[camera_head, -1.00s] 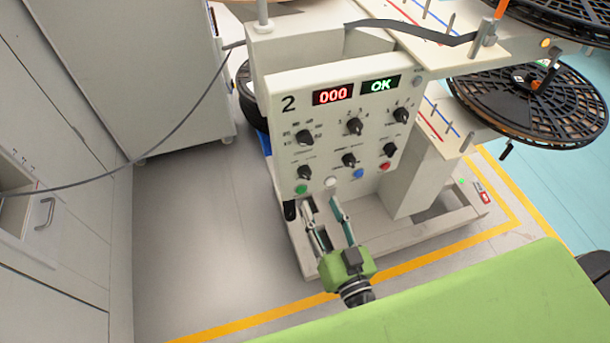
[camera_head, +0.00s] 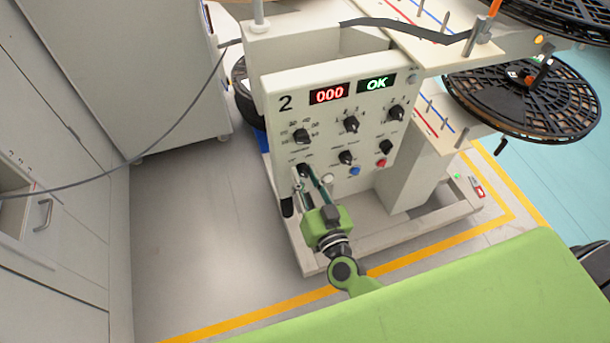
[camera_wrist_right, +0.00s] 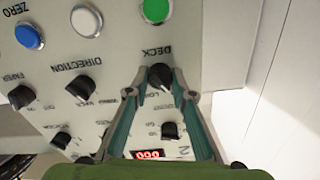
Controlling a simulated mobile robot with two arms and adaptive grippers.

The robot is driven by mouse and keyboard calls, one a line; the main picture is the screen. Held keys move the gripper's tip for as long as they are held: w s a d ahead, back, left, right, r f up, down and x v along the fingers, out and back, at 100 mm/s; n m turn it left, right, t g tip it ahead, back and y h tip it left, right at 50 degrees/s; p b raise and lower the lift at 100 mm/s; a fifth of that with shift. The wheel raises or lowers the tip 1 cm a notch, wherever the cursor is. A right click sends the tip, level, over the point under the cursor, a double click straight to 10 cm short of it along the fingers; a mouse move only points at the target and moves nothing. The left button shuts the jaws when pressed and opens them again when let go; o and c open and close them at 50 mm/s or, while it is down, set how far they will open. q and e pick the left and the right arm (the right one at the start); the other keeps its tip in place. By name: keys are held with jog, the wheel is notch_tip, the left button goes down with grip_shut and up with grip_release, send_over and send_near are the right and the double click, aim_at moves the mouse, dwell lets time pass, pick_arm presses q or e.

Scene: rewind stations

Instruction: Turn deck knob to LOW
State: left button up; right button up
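The deck knob (camera_wrist_right: 159,76) is a black knob with a white pointer mark, below the DECK label in the upside-down right wrist view. In the head view it is at the lower left of the panel (camera_head: 283,133), partly hidden by the fingers. My right gripper (camera_wrist_right: 162,74) has its fingertips on either side of the knob. It also shows in the head view (camera_head: 303,171). The fingers are apart but fairly close to the knob; contact is not clear. The LOW lettering shows near the left finger. My left gripper is not in view.
Other black knobs (camera_head: 350,124) are close by. A white button (camera_wrist_right: 86,20), a green button (camera_wrist_right: 156,10) and a blue button (camera_wrist_right: 28,35) are near the deck knob. Displays read 000 and OK. Open floor lies left of the station.

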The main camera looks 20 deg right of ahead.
jog(key=shift+c, duration=1.2)
jog(key=m, duration=0.5)
jog(key=shift+m, duration=0.3)
jog(key=m, duration=0.6)
jog(key=shift+m, duration=0.3)
jog(key=o, duration=1.1)
jog(key=shift+o, duration=0.2)
jog(key=shift+s, duration=0.1)
